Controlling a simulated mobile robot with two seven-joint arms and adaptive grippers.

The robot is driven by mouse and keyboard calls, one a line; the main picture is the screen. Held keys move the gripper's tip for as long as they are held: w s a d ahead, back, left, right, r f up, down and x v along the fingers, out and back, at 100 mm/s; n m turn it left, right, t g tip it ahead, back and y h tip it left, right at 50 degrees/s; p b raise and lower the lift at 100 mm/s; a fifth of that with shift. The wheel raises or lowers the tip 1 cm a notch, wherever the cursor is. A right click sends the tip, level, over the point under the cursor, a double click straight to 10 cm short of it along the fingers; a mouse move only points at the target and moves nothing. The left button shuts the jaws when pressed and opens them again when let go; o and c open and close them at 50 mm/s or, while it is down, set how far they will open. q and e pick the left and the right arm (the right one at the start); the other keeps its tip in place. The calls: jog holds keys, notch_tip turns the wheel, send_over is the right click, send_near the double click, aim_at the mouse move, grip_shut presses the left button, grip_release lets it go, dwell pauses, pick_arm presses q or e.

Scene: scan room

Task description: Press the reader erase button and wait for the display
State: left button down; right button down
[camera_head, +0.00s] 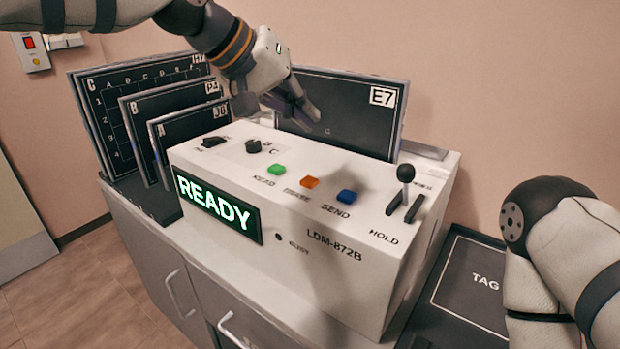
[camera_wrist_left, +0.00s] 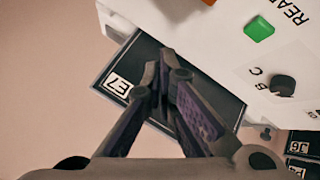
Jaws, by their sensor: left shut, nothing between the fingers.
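The white reader box (camera_head: 330,240) stands on the cabinet, and its front display (camera_head: 217,206) shows READY in green. On its top are a green READ button (camera_head: 276,169), an orange button (camera_head: 309,182) with a label too blurred to read fully, and a blue SEND button (camera_head: 346,196). My left gripper (camera_head: 312,116) is shut and empty, in the air above the back of the box, in front of the E7 plate (camera_head: 350,110). The green button also shows in the left wrist view (camera_wrist_left: 259,28), apart from the fingers. My right gripper is out of view; only its arm shows.
A HOLD lever (camera_head: 405,175) rises at the box's right end. Two knobs sit at the left, one near B and C (camera_head: 253,146). Plates marked A, B and C (camera_head: 190,126) stand in a rack at the left. A dark TAG mat (camera_head: 470,283) lies at right.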

aim_at(305, 178)
pick_arm(q)
notch_tip(305, 178, down, 8)
jog(key=shift+r, duration=0.25)
jog(key=shift+f, duration=0.1)
dwell(1.4)
jog(key=shift+f, duration=0.35)
jog(key=shift+f, duration=0.55)
dwell(0.6)
jog(key=shift+r, duration=1)
jog(key=shift+r, duration=2.5)
